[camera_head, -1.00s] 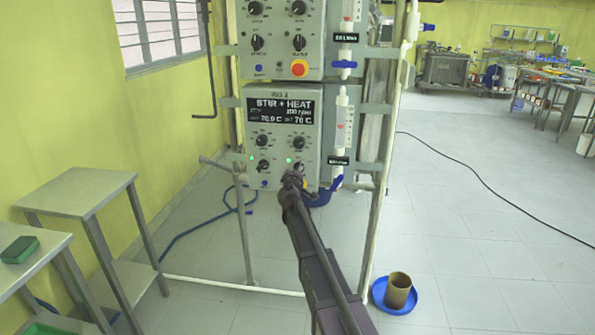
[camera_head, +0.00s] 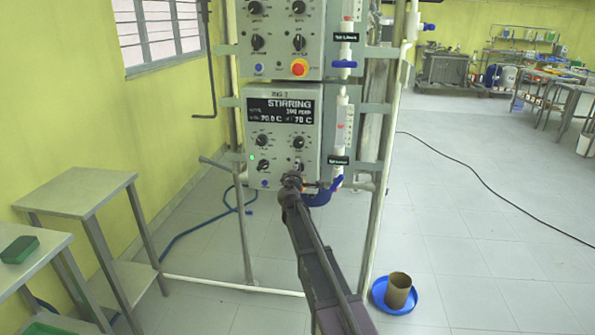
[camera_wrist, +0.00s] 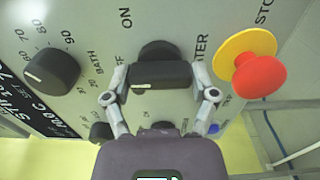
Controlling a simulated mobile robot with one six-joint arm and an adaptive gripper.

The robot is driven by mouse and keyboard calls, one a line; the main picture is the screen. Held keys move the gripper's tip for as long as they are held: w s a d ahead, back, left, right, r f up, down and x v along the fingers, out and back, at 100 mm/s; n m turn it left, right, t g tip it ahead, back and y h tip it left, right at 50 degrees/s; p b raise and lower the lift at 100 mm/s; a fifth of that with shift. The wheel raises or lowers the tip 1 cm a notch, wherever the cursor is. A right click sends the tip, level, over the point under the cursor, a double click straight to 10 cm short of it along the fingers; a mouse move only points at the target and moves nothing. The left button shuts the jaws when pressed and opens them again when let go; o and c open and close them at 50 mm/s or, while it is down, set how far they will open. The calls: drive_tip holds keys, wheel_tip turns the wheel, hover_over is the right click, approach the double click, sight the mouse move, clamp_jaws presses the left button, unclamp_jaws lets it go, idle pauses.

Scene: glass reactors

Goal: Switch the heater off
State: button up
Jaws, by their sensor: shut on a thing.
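The lower control box (camera_head: 283,108) hangs on the rack, and its display (camera_head: 280,110) reads "STIRRING" and about 70 C. A green lamp (camera_head: 251,157) is lit above the left lower knob; none is lit above the right one. My gripper (camera_head: 293,180) is at that right lower knob, the heater switch (camera_head: 299,166), partly covering it. In the wrist view my gripper (camera_wrist: 159,77) is shut on the heater switch (camera_wrist: 160,72), a black knob, one finger on each side. "ON" and part of "OFF" show beside it; the "HEATER" label is partly hidden.
A red stop button (camera_wrist: 258,77) with a yellow collar sits close right of my fingers in the wrist view. Another black knob (camera_wrist: 52,73) is to the left. A blue tray (camera_head: 380,296) with a brown beaker (camera_head: 398,290) lies on the floor, right of my arm.

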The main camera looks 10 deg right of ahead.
drive_tip(key=shift+w, duration=0.1)
drive_tip(key=o, duration=1)
drive_tip(key=shift+s, duration=0.2)
drive_tip(key=v, duration=1.1)
drive_tip(key=shift+s+a, duration=0.15)
drive_tip(key=shift+s, duration=0.2)
